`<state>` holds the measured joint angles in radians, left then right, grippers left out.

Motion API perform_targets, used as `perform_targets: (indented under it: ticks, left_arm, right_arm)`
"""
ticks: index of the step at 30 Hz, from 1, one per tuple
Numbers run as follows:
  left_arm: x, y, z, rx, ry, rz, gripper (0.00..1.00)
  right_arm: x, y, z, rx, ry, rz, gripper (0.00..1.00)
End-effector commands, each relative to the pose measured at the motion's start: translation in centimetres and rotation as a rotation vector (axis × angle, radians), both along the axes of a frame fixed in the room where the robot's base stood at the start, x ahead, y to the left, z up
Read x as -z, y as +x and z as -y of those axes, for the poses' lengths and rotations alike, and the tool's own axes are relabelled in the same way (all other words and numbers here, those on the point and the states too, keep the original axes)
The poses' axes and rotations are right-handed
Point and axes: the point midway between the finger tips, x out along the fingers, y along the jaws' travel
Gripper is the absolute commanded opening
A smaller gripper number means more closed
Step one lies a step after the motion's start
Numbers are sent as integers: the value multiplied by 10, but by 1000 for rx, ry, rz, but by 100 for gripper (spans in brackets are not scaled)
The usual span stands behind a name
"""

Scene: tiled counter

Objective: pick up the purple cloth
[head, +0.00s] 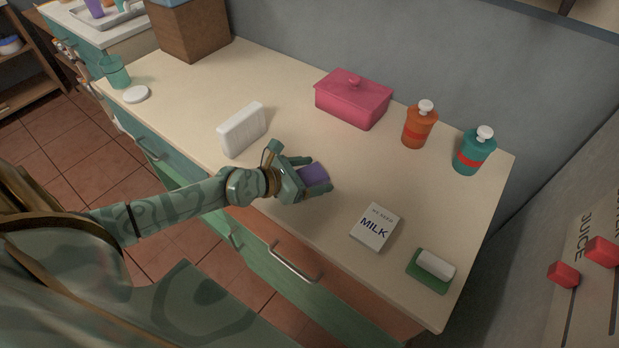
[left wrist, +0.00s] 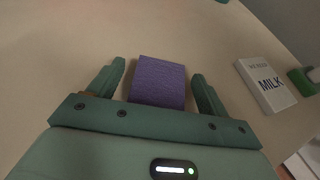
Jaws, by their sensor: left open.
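The purple cloth (head: 313,173) lies on the counter, partly hidden by my left gripper in the head view. In the left wrist view the cloth (left wrist: 158,82) is a flat, folded purple piece. My left gripper (head: 322,178) is open, with one finger on each side of the cloth. In the left wrist view the left gripper (left wrist: 160,80) shows gaps between both fingers and the cloth, wider on the right near the tip. Whether the fingers touch the counter is unclear. My right gripper is not in view.
A milk carton (head: 375,227) and a green sponge holder (head: 429,281) with a white piece lie to the right. A white block (head: 242,130) stands to the left. A pink lidded box (head: 353,99), an orange bottle (head: 419,125) and a teal bottle (head: 473,151) stand at the back.

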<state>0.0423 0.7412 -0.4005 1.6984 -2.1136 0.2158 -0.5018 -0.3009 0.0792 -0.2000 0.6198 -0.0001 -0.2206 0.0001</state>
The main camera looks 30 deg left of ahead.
Motion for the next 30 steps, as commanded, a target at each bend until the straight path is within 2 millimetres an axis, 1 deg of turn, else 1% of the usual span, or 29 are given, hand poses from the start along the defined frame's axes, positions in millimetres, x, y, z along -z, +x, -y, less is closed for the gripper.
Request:
perform_targets:
  ticks: [2, 3, 5, 6, 7, 10, 11, 16, 20, 23, 25, 29, 30]
  left_arm:
    - [0, 0, 0, 0, 0, 0, 78]
    - [-1, 0, 0, 0, 0, 0, 67]
    - [-1, 0, 0, 0, 0, 0, 50]
    - [-1, 0, 0, 0, 0, 0, 39]
    - [-1, 0, 0, 0, 0, 0, 31]
    - [-1, 0, 0, 0, 1, 0, 30]
    - [-1, 0, 0, 0, 0, 0, 26]
    - [-1, 0, 0, 0, 1, 0, 26]
    - [-10, 0, 0, 0, 0, 2, 26]
    - [-25, 0, 0, 0, 0, 5, 26]
    - [-40, -1, 0, -1, -1, 5, 26]
    - [-70, -21, 12, 0, -6, 4, 26]
    - [-82, -29, 16, 0, -6, 4, 26]
  right_arm:
    - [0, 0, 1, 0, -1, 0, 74]
    - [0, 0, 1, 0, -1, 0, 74]
    - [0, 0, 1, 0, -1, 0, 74]
    - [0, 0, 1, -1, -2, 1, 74]
    - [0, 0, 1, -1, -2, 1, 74]
    - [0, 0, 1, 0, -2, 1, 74]
    - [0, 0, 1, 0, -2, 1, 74]
    - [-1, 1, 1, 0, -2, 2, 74]
    - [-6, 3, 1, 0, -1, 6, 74]
    - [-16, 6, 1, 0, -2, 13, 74]
    - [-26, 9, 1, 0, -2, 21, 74]
    - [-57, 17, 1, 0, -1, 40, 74]
    - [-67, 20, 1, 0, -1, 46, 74]
